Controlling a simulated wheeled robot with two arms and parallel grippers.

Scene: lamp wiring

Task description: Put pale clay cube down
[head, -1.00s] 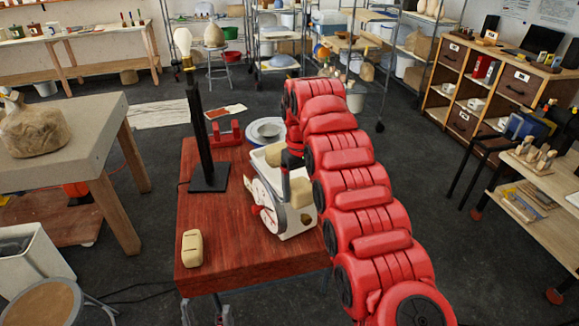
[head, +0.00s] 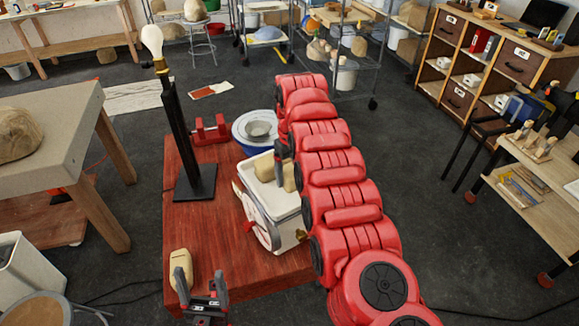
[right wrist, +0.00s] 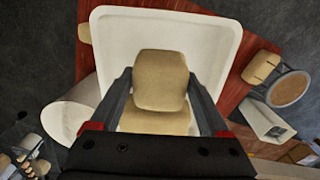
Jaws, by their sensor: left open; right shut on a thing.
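The pale clay cube (right wrist: 160,80) is between the fingers of my right gripper (right wrist: 160,78), over the white tray (right wrist: 215,45) of the scale. In the head view the cube (head: 289,178) shows beside my dark right fingers (head: 281,160). Whether it touches the tray is unclear. A second pale clay piece (head: 264,167) sits in the tray; a pale piece (right wrist: 155,122) also shows partly hidden below the held cube in the right wrist view. My left gripper (head: 203,285) is open and empty, near a grooved pale block (head: 180,268) at the table's front left.
The scale body (head: 264,226) stands on the red wooden table (head: 200,235). A black lamp stand with a bulb (head: 180,130) stands behind left. A red stand (head: 210,130) and a blue basin with a grey bowl (head: 256,129) are at the back. The table's middle-left is clear.

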